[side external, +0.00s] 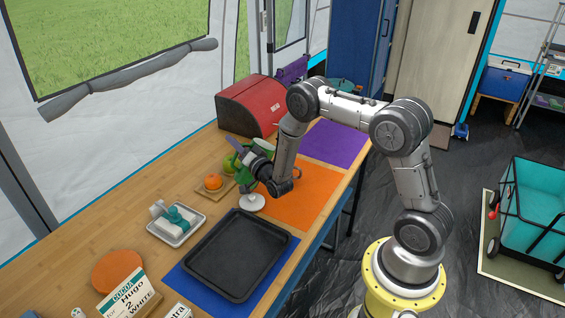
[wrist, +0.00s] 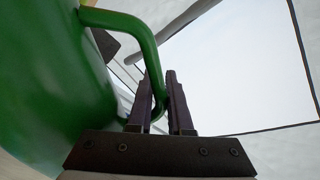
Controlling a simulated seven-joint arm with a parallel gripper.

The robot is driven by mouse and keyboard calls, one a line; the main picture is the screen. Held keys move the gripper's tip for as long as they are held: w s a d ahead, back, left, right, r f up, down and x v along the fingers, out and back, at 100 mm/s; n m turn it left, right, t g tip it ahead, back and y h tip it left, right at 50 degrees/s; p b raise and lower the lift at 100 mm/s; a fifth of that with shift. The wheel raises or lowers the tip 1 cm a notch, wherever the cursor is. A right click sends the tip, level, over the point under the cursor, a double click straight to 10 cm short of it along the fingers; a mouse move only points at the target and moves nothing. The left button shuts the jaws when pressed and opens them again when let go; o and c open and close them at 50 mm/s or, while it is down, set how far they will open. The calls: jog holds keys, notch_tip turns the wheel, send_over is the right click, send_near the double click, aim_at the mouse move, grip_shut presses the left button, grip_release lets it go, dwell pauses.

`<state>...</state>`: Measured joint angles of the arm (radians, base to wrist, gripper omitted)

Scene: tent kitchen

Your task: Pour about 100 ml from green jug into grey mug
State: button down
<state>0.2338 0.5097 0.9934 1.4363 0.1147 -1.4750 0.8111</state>
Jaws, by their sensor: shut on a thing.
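The green jug (wrist: 50,85) fills the left of the wrist view, and its green handle (wrist: 143,35) curves down between my fingers. My gripper (wrist: 167,85) is shut on the lower part of that handle. In the side view my gripper (side external: 253,163) is above the table with the green jug (side external: 243,155) at its end, partly hidden by my wrist. The jug's mouth and contents are out of sight. I cannot clearly make out the grey mug in either view; my arm hides part of that area.
An orange (side external: 213,181) sits on a small wooden board left of my gripper. A white round-based item (side external: 252,202) stands below it. A black tray (side external: 237,255) lies in front, a red bread box (side external: 250,105) behind, and a white dish (side external: 176,224) at left. The orange mat (side external: 312,190) has free room.

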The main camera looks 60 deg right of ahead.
jog(key=shift+s+d+r+m, duration=0.2)
jog(key=shift+d+m, duration=0.15)
jog(key=shift+s+d+r+m, duration=0.15)
jog(key=shift+d+m, duration=0.2)
jog(key=shift+s+d+r+m+h, duration=0.1)
jog(key=shift+s+d+m+h, duration=0.2)
jog(key=shift+m, duration=0.35)
jog(key=shift+s+d+f+m+h, duration=0.1)
jog(key=shift+d+m, duration=0.25)
jog(key=shift+m, duration=0.25)
jog(key=shift+s+d+r+m+h, duration=0.1)
jog(key=shift+s+d+m+h, duration=0.2)
jog(key=shift+m, duration=0.35)
jog(key=shift+s+d+r+m, duration=0.1)
jog(key=shift+d+r+m, duration=0.35)
jog(key=shift+m, duration=0.25)
jog(key=shift+s+d+r+m, duration=0.1)
jog(key=shift+r+m, duration=0.1)
jog(key=shift+m, duration=0.1)
jog(key=shift+s+d+f+m+h, duration=0.1)
jog(key=shift+s+d+m+h, duration=0.1)
jog(key=shift+d+m, duration=0.25)
jog(key=shift+s+d+f+m+h, duration=0.1)
jog(key=shift+s+d+m+h, duration=0.1)
jog(key=shift+m, duration=0.45)
jog(key=shift+s+d+r+m, duration=0.25)
jog(key=shift+d+m, duration=0.15)
jog(key=shift+d, duration=0.1)
